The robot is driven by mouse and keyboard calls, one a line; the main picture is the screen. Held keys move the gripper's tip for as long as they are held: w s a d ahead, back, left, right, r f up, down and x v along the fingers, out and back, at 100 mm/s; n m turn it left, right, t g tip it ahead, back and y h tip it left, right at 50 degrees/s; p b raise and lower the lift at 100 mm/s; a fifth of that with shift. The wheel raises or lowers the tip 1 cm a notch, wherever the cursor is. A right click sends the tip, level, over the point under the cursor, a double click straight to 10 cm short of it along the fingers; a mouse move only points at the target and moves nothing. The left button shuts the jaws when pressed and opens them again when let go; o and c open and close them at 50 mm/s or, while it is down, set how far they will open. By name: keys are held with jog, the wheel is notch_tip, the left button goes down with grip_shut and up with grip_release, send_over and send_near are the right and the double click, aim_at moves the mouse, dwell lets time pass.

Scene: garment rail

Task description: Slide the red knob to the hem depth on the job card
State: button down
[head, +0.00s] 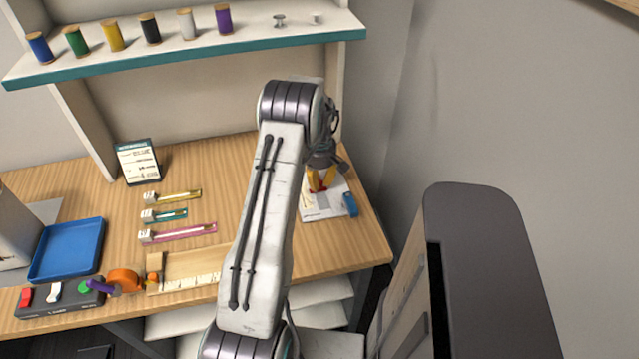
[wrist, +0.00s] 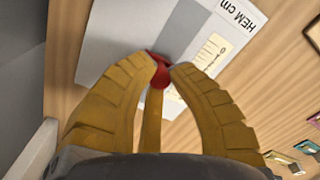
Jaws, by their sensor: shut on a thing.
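The red knob (wrist: 157,79) shows between the yellow fingertips of my gripper (wrist: 161,70) in the wrist view. My gripper is shut on it. The knob sits on a pale hem gauge board (wrist: 112,40) marked "HEM cm", with a grey strip beside the knob. A small cream card with print (wrist: 208,52) lies on the board, its text too small to read. In the head view my gripper (head: 320,182) points down over the board (head: 335,207) at the right end of the table. The knob's place on the scale is hidden by the fingers.
A blue block (head: 350,204) lies at the board's right edge. A framed card (head: 138,161) stands at the back left of the wooden table. Several coloured gauges (head: 178,232), a blue tray (head: 68,250) and a shelf of thread spools (head: 190,45) are further left and above.

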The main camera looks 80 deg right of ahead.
aim_at(320, 184)
jog(key=shift+s+a+f, duration=0.1)
jog(key=shift+s+a, duration=0.05)
jog(key=shift+a, duration=0.25)
jog(key=c, duration=1.1)
grip_release()
jog(key=shift+d, duration=0.1)
notch_tip(320, 184, up, 12)
jog(key=shift+r, duration=0.1)
jog(key=shift+o, duration=0.2)
